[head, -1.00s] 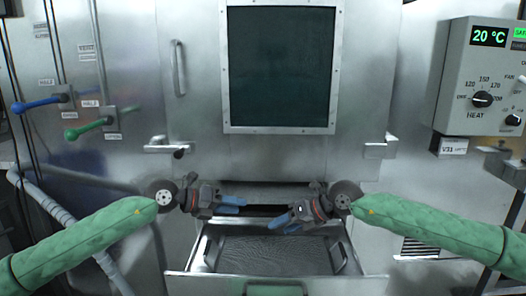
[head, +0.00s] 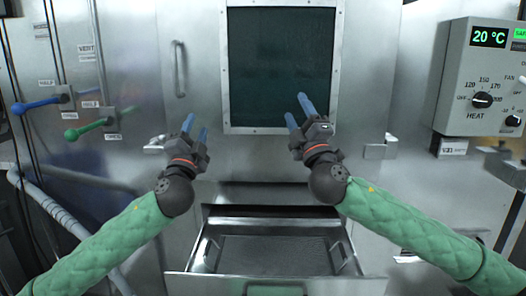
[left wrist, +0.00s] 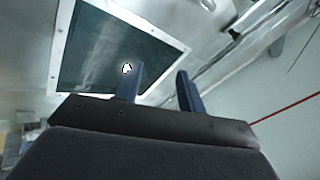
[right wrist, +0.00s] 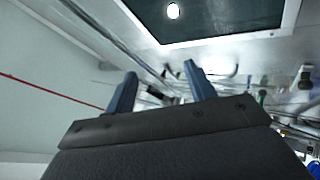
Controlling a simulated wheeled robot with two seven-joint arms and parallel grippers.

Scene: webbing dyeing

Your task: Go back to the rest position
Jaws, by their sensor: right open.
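My left gripper (head: 195,133) is raised in front of the steel cabinet, left of the dark window, with its blue fingers pointing up. In the left wrist view its two fingers (left wrist: 158,88) stand apart with nothing between them. My right gripper (head: 299,108) is raised in front of the window's lower right part, fingers pointing up. In the right wrist view its fingers (right wrist: 157,88) are apart and empty. Both arms wear green quilted sleeves.
An open steel drawer (head: 274,282) sticks out below, between my arms. The cabinet has a dark window (head: 278,60) and a door handle (head: 179,68). A blue lever (head: 38,104) and a green lever (head: 88,128) are at left. A control box (head: 482,80) reading 20 °C is at right.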

